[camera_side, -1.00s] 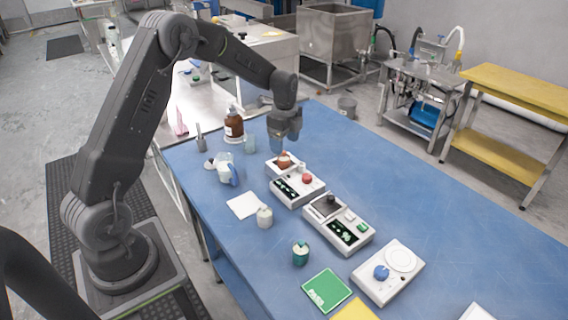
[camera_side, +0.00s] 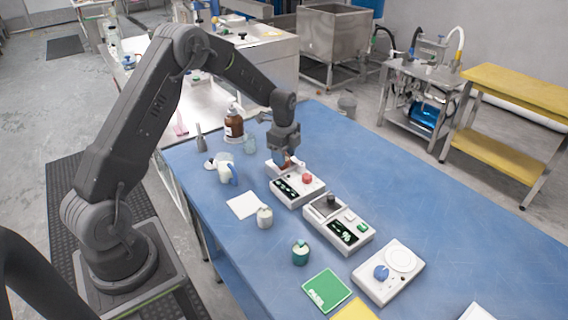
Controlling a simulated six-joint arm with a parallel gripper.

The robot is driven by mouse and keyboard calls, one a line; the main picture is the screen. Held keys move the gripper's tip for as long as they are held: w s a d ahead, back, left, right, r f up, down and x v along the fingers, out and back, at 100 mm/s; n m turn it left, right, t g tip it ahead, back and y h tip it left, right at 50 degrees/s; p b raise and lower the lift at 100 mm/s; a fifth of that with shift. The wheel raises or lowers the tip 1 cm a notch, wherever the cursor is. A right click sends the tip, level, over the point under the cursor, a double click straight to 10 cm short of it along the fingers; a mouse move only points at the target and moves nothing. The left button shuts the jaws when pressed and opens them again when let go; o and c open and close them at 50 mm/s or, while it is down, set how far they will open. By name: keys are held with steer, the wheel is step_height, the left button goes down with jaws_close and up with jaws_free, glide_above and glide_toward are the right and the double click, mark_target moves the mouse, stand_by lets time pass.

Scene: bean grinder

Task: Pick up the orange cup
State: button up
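The orange cup (camera_side: 286,164), reddish-orange and small, sits at the back left end of a white device with a red button (camera_side: 307,178). Only part of it shows, as my gripper covers much of it. My gripper (camera_side: 285,154) points down right at the cup, with its fingers over or around it. The fingers are too small and blurred to tell whether they touch the cup or are closed on it.
A second white device (camera_side: 339,224) and a white scale-like device (camera_side: 388,273) stand to the right. A brown bottle (camera_side: 233,124), a white jug (camera_side: 225,172), a white jar (camera_side: 264,217) and a teal jar (camera_side: 300,253) are nearby. The blue table (camera_side: 450,210) is clear at right.

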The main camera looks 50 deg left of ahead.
steer(key=c, duration=0.6)
steer(key=shift+r, duration=0.15)
